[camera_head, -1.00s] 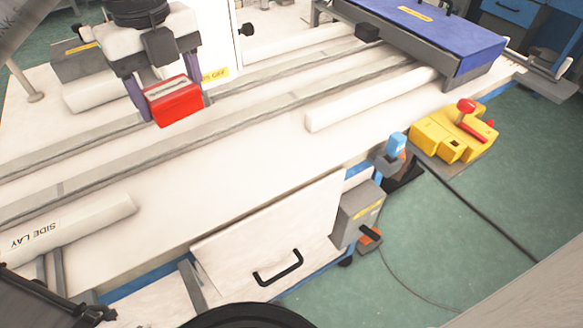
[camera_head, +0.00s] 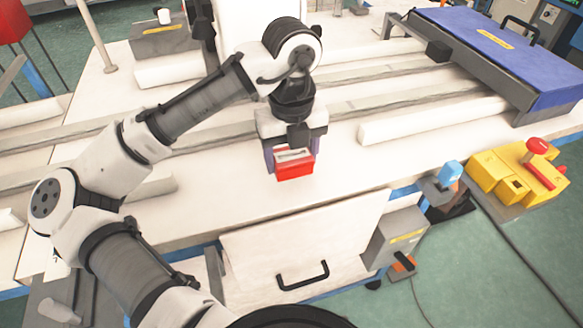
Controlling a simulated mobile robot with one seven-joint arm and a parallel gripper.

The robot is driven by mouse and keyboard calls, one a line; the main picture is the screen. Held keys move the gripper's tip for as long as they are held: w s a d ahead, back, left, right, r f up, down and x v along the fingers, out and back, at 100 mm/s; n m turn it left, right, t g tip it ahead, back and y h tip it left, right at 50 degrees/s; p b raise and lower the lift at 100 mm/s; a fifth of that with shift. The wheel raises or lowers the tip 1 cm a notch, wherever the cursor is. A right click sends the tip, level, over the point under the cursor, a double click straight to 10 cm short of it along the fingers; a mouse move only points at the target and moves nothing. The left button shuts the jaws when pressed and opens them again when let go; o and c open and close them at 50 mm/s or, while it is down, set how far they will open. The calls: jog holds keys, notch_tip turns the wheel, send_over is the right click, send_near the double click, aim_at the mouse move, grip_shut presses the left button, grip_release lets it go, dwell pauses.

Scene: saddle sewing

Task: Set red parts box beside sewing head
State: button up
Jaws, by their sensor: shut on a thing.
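The red parts box (camera_head: 295,171) is a small red bin with a pale label strip on its top edge. My gripper (camera_head: 291,150) comes down from above with its purple-grey fingers on either side of the box and is shut on it. The box is held over the white table (camera_head: 215,190), near its front side. I cannot tell whether its underside touches the table. The sewing head is not clearly identifiable; a dark upright machine part (camera_head: 203,30) stands at the back, partly behind my arm.
Grey rails (camera_head: 390,98) run across the table, with a white roller bar (camera_head: 430,120) at right. A blue-topped carriage (camera_head: 505,55) stands back right. White table shows around the box.

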aim_at(291, 170)
jog(key=shift+f, duration=1.9)
jog(key=shift+f, duration=0.15)
jog(key=o, duration=1)
notch_tip(291, 170, up, 12)
jog(key=shift+r, duration=0.2)
